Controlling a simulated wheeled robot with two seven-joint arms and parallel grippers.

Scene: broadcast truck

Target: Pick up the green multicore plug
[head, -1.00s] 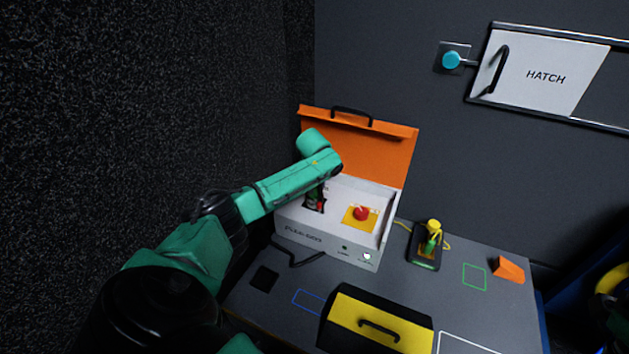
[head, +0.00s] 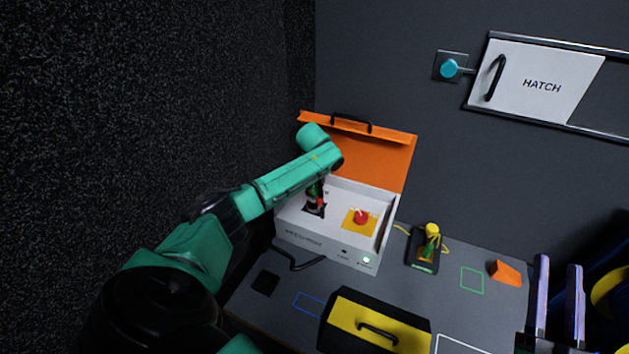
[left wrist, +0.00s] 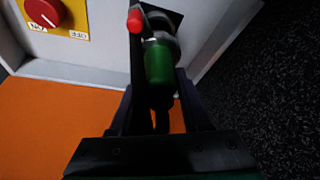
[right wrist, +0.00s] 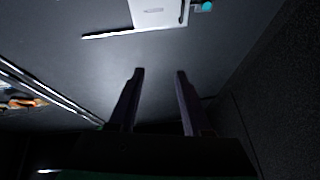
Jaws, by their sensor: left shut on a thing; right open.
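The green plug (left wrist: 158,62), a green cylinder with a grey ring, sits at a dark square panel in the open white case (head: 296,234). A red-tipped lever (left wrist: 135,20) stands beside it. My left gripper (head: 316,196) reaches down into the case and is shut on the green plug; its fingers also show in the left wrist view (left wrist: 158,105). I cannot tell whether the plug is fully seated. My right gripper (head: 557,280) is open and empty at the lower right, and in the right wrist view (right wrist: 160,72) nothing is between its fingers.
The case has a raised orange lid (head: 385,150) and a red knob (head: 360,217). A dark holder (head: 422,268) with a yellow-and-green item stands right of it. A yellow-and-black box (head: 400,336) and an orange wedge (head: 506,273) are on the table. A white hatch (head: 535,80) is on the wall.

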